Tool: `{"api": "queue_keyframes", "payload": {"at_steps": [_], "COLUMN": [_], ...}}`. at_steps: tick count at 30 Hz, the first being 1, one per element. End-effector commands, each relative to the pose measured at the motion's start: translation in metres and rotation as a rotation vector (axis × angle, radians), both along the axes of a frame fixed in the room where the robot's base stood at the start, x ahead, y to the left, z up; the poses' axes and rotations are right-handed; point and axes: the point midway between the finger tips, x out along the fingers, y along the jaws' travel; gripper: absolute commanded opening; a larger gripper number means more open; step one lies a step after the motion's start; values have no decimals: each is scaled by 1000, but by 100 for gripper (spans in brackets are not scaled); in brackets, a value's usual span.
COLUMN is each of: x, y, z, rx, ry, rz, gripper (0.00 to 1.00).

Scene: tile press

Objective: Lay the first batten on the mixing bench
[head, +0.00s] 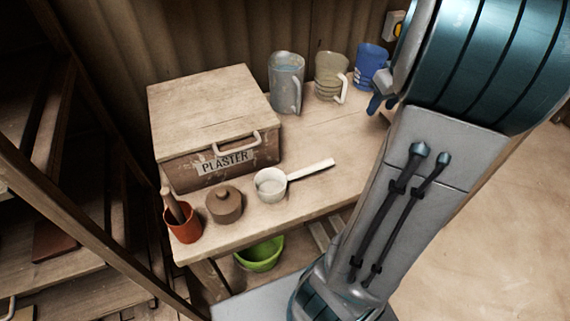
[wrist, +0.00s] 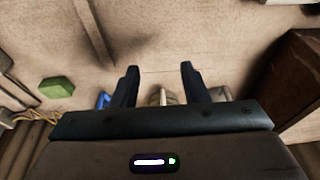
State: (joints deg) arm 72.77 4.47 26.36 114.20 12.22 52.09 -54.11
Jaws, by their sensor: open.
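The wooden bench (head: 320,215) carries a plaster box and several vessels; its pale top also fills much of the wrist view (wrist: 210,45). My gripper (wrist: 158,75) is open, with nothing between its two dark fingers, above the bench near the jugs. A narrow wooden strip (wrist: 95,32) runs down the upper left of the wrist view. I cannot tell whether it is a batten or an edge. No batten can be made out in the head view.
The plaster box (head: 215,155), grey jug (head: 285,80), beige jug (head: 328,75), blue jug (head: 370,68), white scoop (head: 270,184), lidded pot (head: 224,204) and red cup (head: 184,226) stand on the bench. A green bowl (head: 260,254) is below. The bench middle looks clear.

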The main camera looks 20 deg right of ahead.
Motion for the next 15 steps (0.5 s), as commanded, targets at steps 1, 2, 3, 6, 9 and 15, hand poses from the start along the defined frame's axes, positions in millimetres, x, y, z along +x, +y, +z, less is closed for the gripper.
{"api": "queue_keyframes", "payload": {"at_steps": [1, 2, 3, 6, 9, 15], "x": [5, 7, 9, 10, 8, -7], "y": [22, 33, 47, 83, 117, 179], "z": [1, 2, 2, 3, 4, 5], "rx": [-6, -10, -14, -23, -35, -49], "ry": [16, 24, 35, 56, 70, 77], "rz": [11, 11, 10, 7, 2, -7], "gripper": [41, 41, 41, 41, 41, 41]}}
